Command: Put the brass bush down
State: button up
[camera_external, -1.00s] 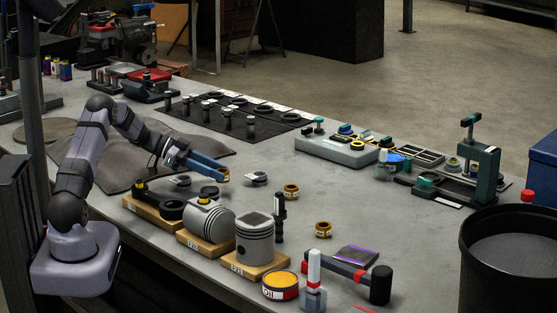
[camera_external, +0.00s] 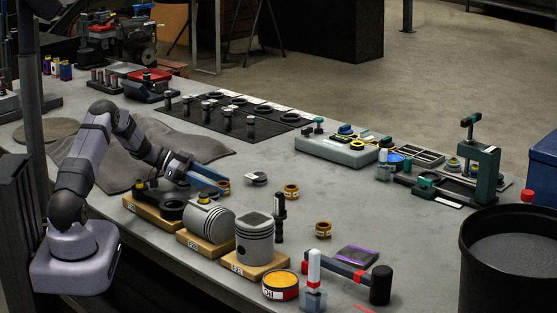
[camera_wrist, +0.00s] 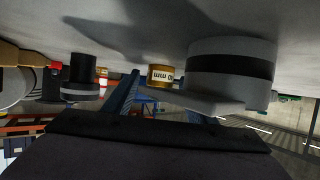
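In the wrist view, which is upside down, a brass bush with a black-lettered label (camera_wrist: 161,76) appears between my fingers and seems to stand on the bench. A gap shows between it and the left finger of my gripper (camera_wrist: 160,82). The right fingertip is hidden behind a flat grey tab.
A large grey-and-black ring (camera_wrist: 232,62) is close on the right in the wrist view. Two other brass bushes (camera_external: 291,191) (camera_external: 323,229) stand to the right. Pistons on wooden blocks (camera_external: 254,240) are in front. Bench space beyond the bushes is clear.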

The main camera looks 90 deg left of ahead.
jog(key=shift+r, duration=0.2)
jog(key=b+v, duration=0.1)
jog(key=v, duration=0.4)
jog(key=shift+s+r, duration=0.15)
jog(key=shift+r, duration=0.1)
notch_tip(320, 180, up, 7)
jog(key=shift+f+b, duration=0.2)
jog(key=shift+b, duration=0.2)
